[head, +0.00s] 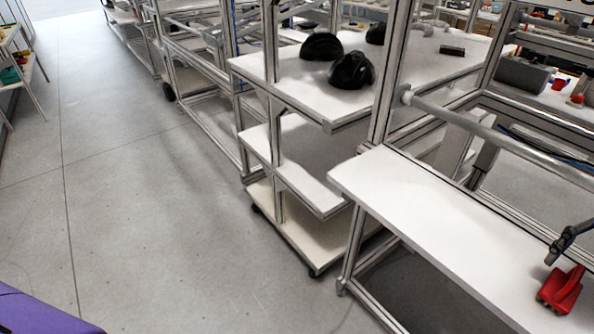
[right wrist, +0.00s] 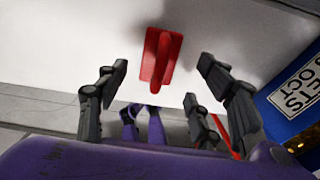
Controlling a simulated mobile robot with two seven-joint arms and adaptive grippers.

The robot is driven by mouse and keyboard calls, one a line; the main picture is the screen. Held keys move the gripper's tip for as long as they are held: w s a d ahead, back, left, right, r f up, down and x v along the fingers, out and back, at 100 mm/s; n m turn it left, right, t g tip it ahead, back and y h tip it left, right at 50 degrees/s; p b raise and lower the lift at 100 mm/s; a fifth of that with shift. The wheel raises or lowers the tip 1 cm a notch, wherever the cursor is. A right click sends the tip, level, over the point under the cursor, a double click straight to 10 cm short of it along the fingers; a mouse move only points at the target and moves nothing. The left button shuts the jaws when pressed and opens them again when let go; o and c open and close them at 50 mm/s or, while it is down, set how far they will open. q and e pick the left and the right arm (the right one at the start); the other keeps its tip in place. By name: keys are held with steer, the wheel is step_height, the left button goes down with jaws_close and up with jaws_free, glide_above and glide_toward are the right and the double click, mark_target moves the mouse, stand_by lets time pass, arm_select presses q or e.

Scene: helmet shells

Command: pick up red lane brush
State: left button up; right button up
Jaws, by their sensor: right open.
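The red lane brush (head: 562,290) lies on the white tabletop (head: 440,215) at the lower right of the head view. In the right wrist view the red lane brush (right wrist: 160,57) is at the upper middle, a long block with a raised ridge. My right gripper (right wrist: 161,70) is open, with one dark finger on each side of the brush in the picture; no contact shows. In the head view, part of my right gripper (head: 567,243) enters from the right edge just behind the brush. My left gripper is in neither view.
A blue container (right wrist: 298,100) with a white label stands at the right in the wrist view. A shelf rack (head: 310,90) with black helmet shells (head: 352,70) is left of the table. The tabletop left of the brush is clear. Grey floor (head: 120,190) is open at left.

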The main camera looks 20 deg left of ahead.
steer(key=f, duration=0.5)
steer(key=shift+w+d+p, duration=0.1)
steer(key=shift+w+p, duration=0.2)
steer(key=shift+s+f, duration=0.1)
steer(key=c, duration=1.3)
